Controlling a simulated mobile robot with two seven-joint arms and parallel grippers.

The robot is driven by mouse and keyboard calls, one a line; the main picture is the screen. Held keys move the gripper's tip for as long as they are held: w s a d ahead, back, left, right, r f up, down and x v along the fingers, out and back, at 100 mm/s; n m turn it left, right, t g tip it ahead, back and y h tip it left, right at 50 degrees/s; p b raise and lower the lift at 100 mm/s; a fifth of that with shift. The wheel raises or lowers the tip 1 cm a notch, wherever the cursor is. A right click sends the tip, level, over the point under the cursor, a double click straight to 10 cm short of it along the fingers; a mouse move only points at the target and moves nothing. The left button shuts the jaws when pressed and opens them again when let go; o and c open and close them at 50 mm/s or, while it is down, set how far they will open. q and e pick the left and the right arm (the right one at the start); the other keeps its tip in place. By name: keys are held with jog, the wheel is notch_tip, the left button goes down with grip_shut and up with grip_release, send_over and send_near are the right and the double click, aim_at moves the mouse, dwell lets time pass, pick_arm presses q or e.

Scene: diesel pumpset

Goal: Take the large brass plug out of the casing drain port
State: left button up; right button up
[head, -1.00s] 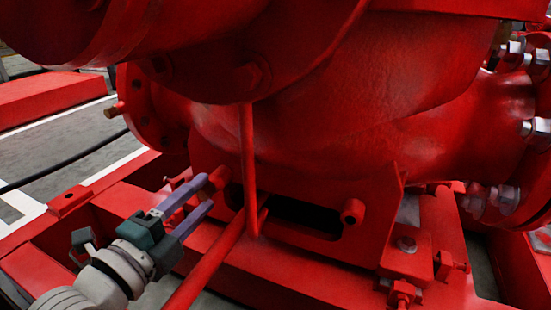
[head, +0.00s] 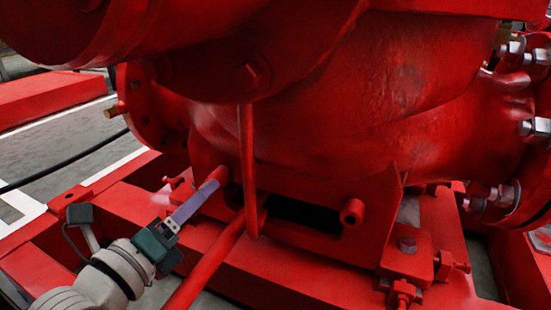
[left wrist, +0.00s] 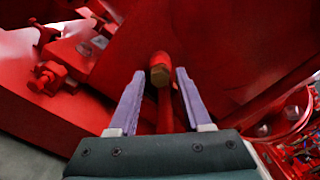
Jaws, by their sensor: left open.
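My left gripper (left wrist: 160,78) is open, with one finger on each side of the plug and a gap visible on both sides. In the head view my left gripper (head: 211,187) comes in from the lower left, with its tips by the red boss (head: 220,175) low on the casing. There the fingers overlap into one, and I cannot make out the plug. My right gripper is not in view.
A red pipe (head: 248,165) stands just right of the boss, and a slanting red bar (head: 215,265) runs below. The red pump casing (head: 340,120) fills the space above. A brass fitting (head: 116,109) sits on the left flange. A bolt (left wrist: 48,78) shows left of the fingers.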

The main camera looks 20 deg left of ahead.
pick_arm(q)
jog(key=m, duration=0.3)
jog(key=shift+c, duration=0.3)
grip_shut()
dwell(0.4)
dwell(0.4)
dwell(0.4)
jog(key=shift+n, duration=11.9)
